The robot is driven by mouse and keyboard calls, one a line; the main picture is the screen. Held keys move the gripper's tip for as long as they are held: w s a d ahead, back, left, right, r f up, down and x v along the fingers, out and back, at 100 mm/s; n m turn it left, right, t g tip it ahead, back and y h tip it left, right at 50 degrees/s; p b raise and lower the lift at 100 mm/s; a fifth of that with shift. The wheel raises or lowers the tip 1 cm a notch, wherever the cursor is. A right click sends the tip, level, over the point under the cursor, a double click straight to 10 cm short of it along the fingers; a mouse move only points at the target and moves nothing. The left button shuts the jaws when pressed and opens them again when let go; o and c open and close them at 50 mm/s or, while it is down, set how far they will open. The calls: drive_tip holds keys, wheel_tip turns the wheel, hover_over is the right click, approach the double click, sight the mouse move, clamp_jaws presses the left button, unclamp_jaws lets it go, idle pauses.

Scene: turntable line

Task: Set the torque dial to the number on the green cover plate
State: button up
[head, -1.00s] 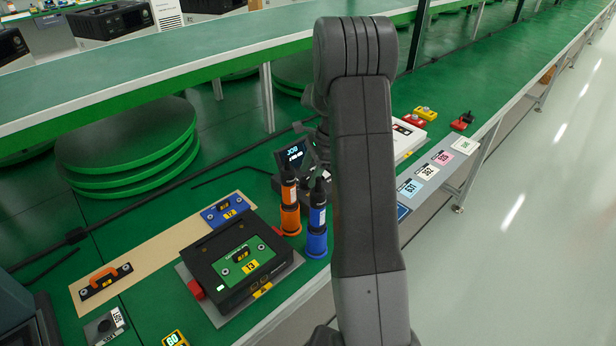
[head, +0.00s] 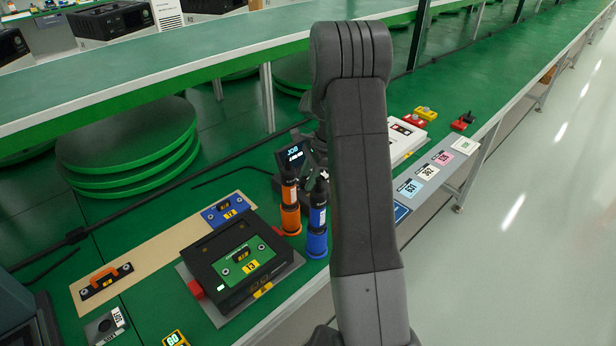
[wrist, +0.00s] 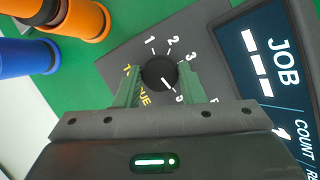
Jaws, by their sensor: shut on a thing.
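In the wrist view my gripper (wrist: 160,72) is shut on the black torque dial (wrist: 159,70), one green finger on each side. The panel shows 1, 2 and 3 around the dial, and what looks like a 5 at lower right. The white pointer mark points down-right, towards that figure. A finger covers part of the scale. In the head view the green cover plate (head: 228,268) lies on the black unit (head: 211,245). It has a yellow label reading 13 and small text I cannot read. My arm hides the dial in the head view.
A JOB screen (head: 294,155) showing dashes stands beside the dial panel. Orange (head: 290,215) and blue (head: 316,240) tools stand in front of it. A blue plate (head: 220,212) and an orange-handled plate (head: 97,288) lie on a tan strip (head: 160,245).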

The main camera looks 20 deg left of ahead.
drive_tip(key=n+h+p, duration=0.1)
drive_tip(key=n, duration=0.1)
drive_tip(key=shift+a+r+n+g, duration=0.1)
drive_tip(key=shift+n+g, duration=0.2)
drive_tip(key=shift+n, duration=0.1)
drive_tip(key=n+h, duration=0.1)
drive_tip(key=n, duration=0.1)
drive_tip(key=n+p, duration=0.1)
drive_tip(key=n, duration=0.1)
drive_tip(key=shift+w+a+n+g+h, duration=0.1)
drive_tip(key=shift+a+n+g+h, duration=0.05)
drive_tip(key=shift+n+g+h, duration=0.2)
drive_tip(key=n+h+p, duration=0.1)
drive_tip(key=n, duration=0.3)
drive_tip(key=shift+a+h, duration=0.1)
drive_tip(key=shift+h, duration=0.25)
drive_tip(key=shift+n+h, duration=0.6)
drive_tip(key=shift+n, duration=1.35)
drive_tip(key=shift+t, duration=0.45)
drive_tip(key=o, duration=1)
drive_tip(key=shift+a, duration=0.1)
